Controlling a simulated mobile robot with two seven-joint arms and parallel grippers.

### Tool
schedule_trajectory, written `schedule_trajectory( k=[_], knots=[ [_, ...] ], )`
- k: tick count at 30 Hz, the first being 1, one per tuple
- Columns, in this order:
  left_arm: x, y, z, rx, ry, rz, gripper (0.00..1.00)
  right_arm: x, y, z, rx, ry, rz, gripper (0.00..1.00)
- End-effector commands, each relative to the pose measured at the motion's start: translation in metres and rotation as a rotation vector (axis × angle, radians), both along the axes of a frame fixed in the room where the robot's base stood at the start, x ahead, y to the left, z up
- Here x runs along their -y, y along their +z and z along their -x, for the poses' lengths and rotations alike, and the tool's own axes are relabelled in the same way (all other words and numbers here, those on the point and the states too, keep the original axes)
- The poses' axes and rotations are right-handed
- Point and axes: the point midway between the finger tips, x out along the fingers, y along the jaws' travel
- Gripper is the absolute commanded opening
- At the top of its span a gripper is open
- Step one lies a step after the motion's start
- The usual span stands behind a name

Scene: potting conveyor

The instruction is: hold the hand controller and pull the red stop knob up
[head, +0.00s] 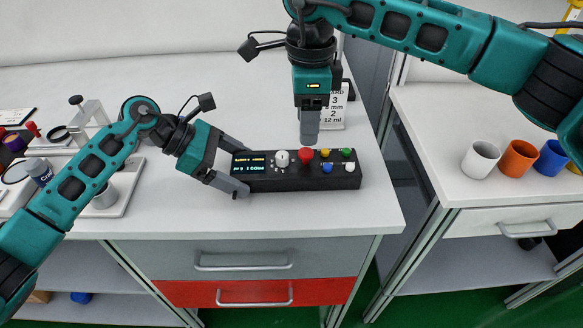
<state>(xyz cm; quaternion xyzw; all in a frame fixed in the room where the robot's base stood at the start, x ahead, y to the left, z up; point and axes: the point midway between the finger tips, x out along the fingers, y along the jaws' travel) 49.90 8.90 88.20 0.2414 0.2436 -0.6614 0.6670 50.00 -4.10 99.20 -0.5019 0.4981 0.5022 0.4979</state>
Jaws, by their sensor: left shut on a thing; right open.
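The hand controller (262,184) is a black box lying on the white bench top. It has a small lit display, a white knob (282,158), several coloured buttons and a red stop knob (306,156) near its middle. My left gripper (237,176) is shut on the left end of the controller, one finger at the back and one at the front. My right gripper (309,132) points straight down above and just behind the red knob. It is open, though its fingers overlap in this view. I cannot tell whether its tips touch the knob.
A white label card (332,108) stands behind the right gripper. A tray with a small stand (90,113) and bottles is at the left. White, orange and blue cups (518,158) stand on a separate bench at the right. The bench front is clear.

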Motion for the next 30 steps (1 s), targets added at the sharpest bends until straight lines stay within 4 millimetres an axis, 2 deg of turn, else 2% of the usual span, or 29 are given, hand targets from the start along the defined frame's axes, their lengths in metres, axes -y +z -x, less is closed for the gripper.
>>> schedule_trajectory(
  k=[5,6,8,15,19,30],
  knots=[
    [0.0,0.001,0.0,0.0,0.0,0.002,0.68,0.0,0.0,0.0,0.0,0.0,0.0,0.52],
    [0.0,0.001,0.0,0.0,0.0,0.002,0.94,0.0,0.0,0.0,0.0,0.0,0.0,0.52],
    [0.0,0.001,0.0,0.0,0.0,0.001,0.99,0.0,0.0,0.0,0.0,0.0,0.0,0.52],
    [0.0,0.001,0.0,0.0,0.0,0.001,1.0,0.0,0.0,0.0,0.0,0.0,0.0,0.52],
    [-0.009,0.007,-0.001,0.002,0.002,0.0,1.0,0.0,0.0,0.0,0.0,0.0,0.0,0.52],
    [-0.066,0.055,0.0,0.003,0.003,-0.001,1.0,0.0,0.0,0.0,0.0,0.0,0.0,0.52]
  ],
)
